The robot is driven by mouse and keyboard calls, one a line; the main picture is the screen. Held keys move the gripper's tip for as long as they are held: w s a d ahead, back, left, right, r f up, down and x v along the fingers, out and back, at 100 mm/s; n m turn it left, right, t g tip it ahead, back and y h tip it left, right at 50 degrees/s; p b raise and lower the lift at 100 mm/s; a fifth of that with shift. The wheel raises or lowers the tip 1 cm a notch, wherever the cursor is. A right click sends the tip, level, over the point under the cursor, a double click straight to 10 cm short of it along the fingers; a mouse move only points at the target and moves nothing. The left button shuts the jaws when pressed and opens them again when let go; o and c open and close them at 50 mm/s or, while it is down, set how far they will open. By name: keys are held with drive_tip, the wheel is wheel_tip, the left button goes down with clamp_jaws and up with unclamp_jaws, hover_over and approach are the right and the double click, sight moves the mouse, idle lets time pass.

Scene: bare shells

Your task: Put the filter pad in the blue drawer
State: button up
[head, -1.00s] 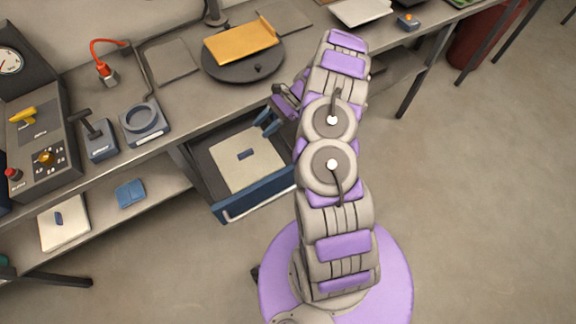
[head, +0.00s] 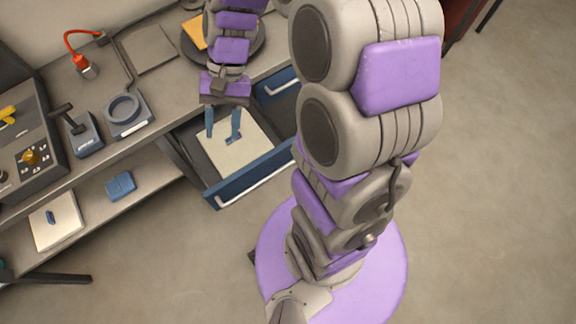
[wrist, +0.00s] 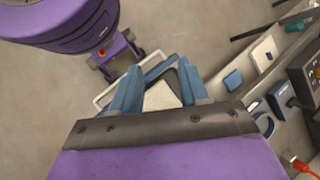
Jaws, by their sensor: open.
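A cream square pad with a small blue grip tab (head: 238,157) lies flat inside the pulled-out blue drawer (head: 253,179) under the bench. A similar pale pad with a blue tab (head: 63,224) lies on the lower shelf at left; I cannot tell which of the two is the filter pad. My gripper (head: 223,130) is open and empty, pointing down over the pad in the drawer, its fingers to either side of the tab. I cannot tell if they touch the pad. In the wrist view, part of that pad (wrist: 162,97) shows between the fingers.
A blue box (head: 120,186) sits on the lower shelf. The bench top (head: 175,75) holds a ring-shaped device (head: 125,112), a lever unit (head: 82,135), a control panel and a round dark plate with a yellow-orange piece. Another blue drawer front (head: 277,85) is beside the open drawer.

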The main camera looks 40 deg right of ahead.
drive_tip(key=s+d+r+n+t+h, duration=0.1)
drive_tip(key=s+d+n+h, duration=0.1)
drive_tip(key=s, duration=0.7)
drive_tip(key=s+d+r+n+t+h, duration=0.1)
drive_tip(key=s+d+r+n+h, duration=0.1)
drive_tip(key=s, duration=0.7)
drive_tip(key=shift+n+h, duration=0.4)
drive_tip(key=shift+h, duration=0.4)
